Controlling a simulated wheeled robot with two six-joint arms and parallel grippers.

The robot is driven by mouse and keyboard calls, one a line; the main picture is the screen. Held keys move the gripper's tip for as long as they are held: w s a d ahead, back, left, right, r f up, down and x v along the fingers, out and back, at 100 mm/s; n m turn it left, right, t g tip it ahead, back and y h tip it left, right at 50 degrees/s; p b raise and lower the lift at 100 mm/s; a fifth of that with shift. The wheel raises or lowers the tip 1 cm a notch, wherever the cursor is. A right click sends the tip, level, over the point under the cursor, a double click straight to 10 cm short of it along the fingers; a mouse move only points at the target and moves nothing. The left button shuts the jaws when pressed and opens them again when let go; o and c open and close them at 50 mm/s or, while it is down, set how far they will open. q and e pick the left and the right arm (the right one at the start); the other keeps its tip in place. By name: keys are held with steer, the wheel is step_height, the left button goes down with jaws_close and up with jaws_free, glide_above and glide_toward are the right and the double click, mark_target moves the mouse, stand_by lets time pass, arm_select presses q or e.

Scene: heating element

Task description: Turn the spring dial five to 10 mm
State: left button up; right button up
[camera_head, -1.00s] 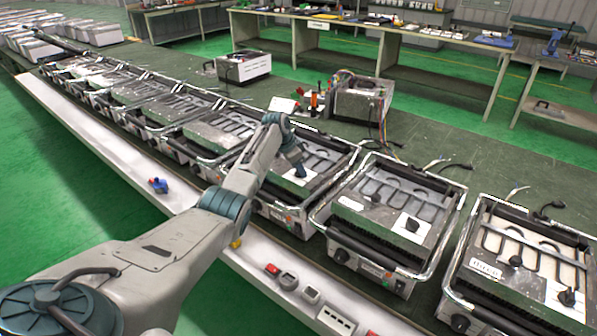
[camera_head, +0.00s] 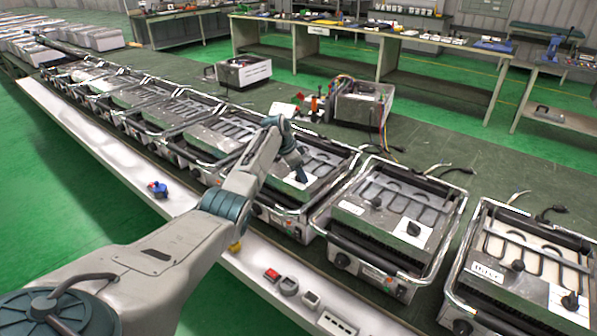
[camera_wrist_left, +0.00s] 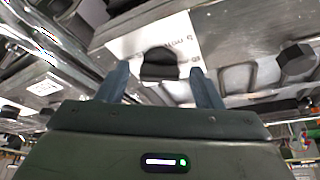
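In the left wrist view, a black dial (camera_wrist_left: 158,65) stands on a white plate (camera_wrist_left: 125,45) with faint markings that I cannot read. My left gripper (camera_wrist_left: 160,85) points at the dial, its two blue-grey fingers apart, one to each side of it. I see gaps between the fingers and the dial. In the head view, my left gripper (camera_head: 301,178) comes down over the white plate (camera_head: 291,184) of a grill unit in the row and hides the dial there. My right gripper is not in view.
Grill units with similar black knobs stand to the right, one nearby (camera_head: 395,220) and one at the edge (camera_head: 525,265). More units run to the left. A metal box with wires (camera_head: 362,103) stands behind. Small parts (camera_head: 288,286) lie on the white front ledge.

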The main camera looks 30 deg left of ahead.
arm_select(q)
steer(key=shift+r, duration=0.1)
steer(key=b+v, duration=0.2)
steer(key=v, duration=0.8)
steer(key=shift+r, duration=0.3)
steer(key=shift+s, duration=0.1)
